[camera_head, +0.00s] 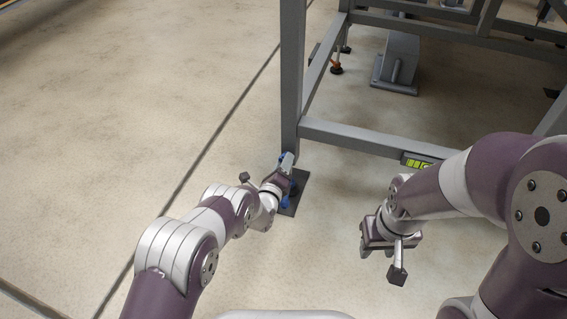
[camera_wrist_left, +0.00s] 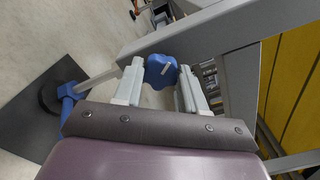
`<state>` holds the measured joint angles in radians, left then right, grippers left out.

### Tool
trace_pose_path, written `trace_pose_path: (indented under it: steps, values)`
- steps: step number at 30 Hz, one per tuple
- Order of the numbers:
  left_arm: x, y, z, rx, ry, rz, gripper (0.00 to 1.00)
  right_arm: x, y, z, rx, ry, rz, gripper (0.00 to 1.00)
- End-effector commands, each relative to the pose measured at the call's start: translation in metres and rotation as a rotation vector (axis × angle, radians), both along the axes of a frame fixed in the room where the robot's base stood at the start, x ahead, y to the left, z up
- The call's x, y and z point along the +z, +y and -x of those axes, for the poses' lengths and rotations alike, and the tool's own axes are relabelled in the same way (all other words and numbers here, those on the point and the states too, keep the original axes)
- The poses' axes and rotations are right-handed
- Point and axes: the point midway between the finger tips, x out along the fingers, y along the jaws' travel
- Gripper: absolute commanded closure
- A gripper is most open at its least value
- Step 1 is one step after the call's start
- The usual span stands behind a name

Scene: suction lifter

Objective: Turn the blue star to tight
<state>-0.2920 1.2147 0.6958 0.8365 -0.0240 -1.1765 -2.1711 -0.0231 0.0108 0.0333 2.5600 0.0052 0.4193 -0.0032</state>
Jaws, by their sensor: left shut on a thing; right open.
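The blue star (camera_wrist_left: 162,71) is a lobed knob with a pale slot-like mark. In the left wrist view it sits between the two pale fingers of my left gripper (camera_wrist_left: 160,88), which is shut on it. In the head view my left gripper (camera_head: 287,164) is at the foot of the grey frame leg, and only a little blue shows around it. My right gripper (camera_head: 389,246) is open and empty above the floor, to the right and away from the star.
The grey frame leg (camera_head: 292,80) rises right behind my left gripper, with a low crossbar (camera_head: 355,138) running right. A dark foot plate (camera_head: 302,183) lies under the leg. Another blue part (camera_wrist_left: 68,97) stands over the plate. The left floor is clear.

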Motion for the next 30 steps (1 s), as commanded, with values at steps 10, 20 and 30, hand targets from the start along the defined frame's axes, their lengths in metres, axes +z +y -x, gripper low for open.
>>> trace_pose_path:
  steps: [10, 20, 30]
  values:
    - [-0.0018, 0.0005, 0.0011, -0.001, -0.093, -0.301, 0.9, 0.0036, 0.0, 0.0, 0.0, 0.0, 0.0, 0.57]
    - [-0.0021, 0.0005, 0.0012, -0.001, -0.164, -0.518, 0.9, 0.0052, 0.0, 0.0, 0.0, 0.0, 0.0, 0.57]
    - [-0.0022, 0.0005, 0.0011, -0.001, -0.197, -0.618, 0.9, 0.0059, 0.0, 0.0, 0.0, 0.0, 0.0, 0.57]
